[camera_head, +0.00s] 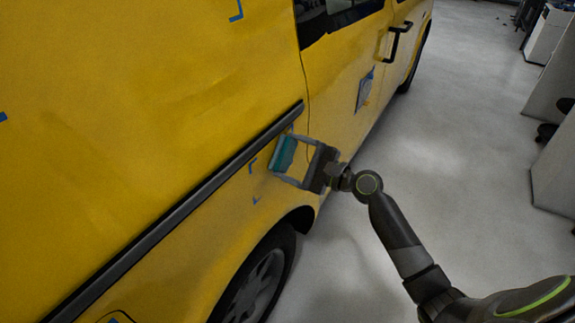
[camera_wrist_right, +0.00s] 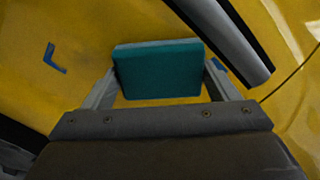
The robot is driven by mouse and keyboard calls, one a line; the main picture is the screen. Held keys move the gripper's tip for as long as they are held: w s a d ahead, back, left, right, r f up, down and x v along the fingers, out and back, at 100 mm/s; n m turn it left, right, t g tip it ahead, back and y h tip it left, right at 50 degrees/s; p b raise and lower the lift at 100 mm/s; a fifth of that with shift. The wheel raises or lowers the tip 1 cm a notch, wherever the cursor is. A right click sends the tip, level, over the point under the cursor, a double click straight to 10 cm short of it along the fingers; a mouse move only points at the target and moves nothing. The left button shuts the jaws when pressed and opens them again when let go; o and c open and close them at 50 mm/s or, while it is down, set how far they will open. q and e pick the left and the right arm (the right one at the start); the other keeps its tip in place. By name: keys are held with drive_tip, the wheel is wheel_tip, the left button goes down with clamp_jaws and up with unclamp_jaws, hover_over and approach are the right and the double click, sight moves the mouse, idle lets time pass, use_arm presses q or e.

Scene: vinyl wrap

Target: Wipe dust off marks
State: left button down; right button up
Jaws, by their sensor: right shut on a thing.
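A yellow van (camera_head: 190,100) fills the left of the head view. Blue corner marks are on its side panel: one mark (camera_head: 253,167) and another mark (camera_head: 256,200) sit left of my right gripper, and one mark (camera_head: 236,10) is higher up. My right gripper (camera_head: 283,156) is shut on a teal sponge (camera_head: 286,152) at the van's side, below the black trim strip. In the right wrist view the sponge (camera_wrist_right: 160,72) sits between the two fingers, with a blue mark (camera_wrist_right: 54,58) to its left. Whether the sponge touches the panel I cannot tell. My left gripper is not in view.
The black trim strip (camera_head: 180,214) runs along the van beside the gripper. A wheel (camera_head: 258,283) is below. A blue-grey patch (camera_head: 364,91) is on the door ahead. Grey floor (camera_head: 460,130) is clear at the right, with grey partitions (camera_head: 555,175) beyond.

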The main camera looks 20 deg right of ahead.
drive_tip(key=shift+w+d, duration=0.5)
drive_tip(key=shift+d, duration=0.2)
drive_tip(key=v, duration=0.6)
drive_tip(key=shift+b, duration=0.4)
drive_tip(key=v, duration=0.3)
drive_tip(key=shift+b, duration=0.4)
